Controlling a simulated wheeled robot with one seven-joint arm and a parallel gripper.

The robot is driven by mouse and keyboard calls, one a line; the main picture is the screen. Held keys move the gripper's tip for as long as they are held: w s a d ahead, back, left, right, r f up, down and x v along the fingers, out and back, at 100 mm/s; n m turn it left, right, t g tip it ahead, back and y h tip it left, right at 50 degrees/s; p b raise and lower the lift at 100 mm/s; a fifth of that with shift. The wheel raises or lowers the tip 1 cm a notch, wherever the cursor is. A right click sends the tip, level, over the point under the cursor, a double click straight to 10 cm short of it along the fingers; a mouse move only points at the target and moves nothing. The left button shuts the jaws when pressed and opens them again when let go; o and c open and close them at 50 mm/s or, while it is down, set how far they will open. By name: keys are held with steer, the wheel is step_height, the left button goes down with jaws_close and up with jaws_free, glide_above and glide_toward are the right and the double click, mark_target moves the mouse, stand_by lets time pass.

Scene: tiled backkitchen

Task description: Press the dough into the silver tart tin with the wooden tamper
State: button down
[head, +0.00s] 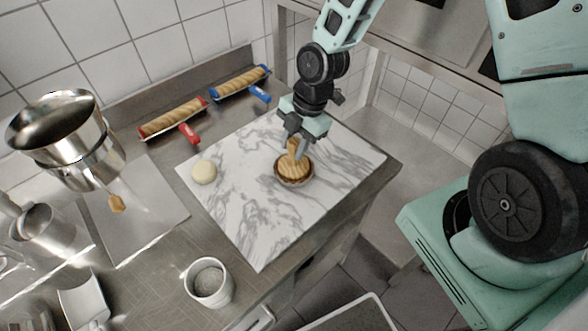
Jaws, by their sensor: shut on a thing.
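My gripper (296,139) is shut on the handle of the wooden tamper (293,165), which is close to upright. The tamper's wide striped base is over or inside a small fluted tart tin (296,185) on the marble board. The tin's visible rim looks dark brown rather than silver. The tamper covers the inside of the tin, so I cannot tell whether dough is in it or whether the base touches the bottom. A pale round ball of dough (204,172) lies on the board to the left, apart from the tin.
The marble board (245,215) is otherwise clear. Behind it lie rolling-pin-like wooden rolls with red (173,119) and blue (240,83) holders. Steel pots (58,125) stand at the left. A white cup (209,283) stands near the front edge. The counter drops off at the right.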

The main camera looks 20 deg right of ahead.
steer(key=shift+r+p, duration=3.75)
steer(key=shift+r, duration=0.65)
steer(key=shift+f, duration=0.1)
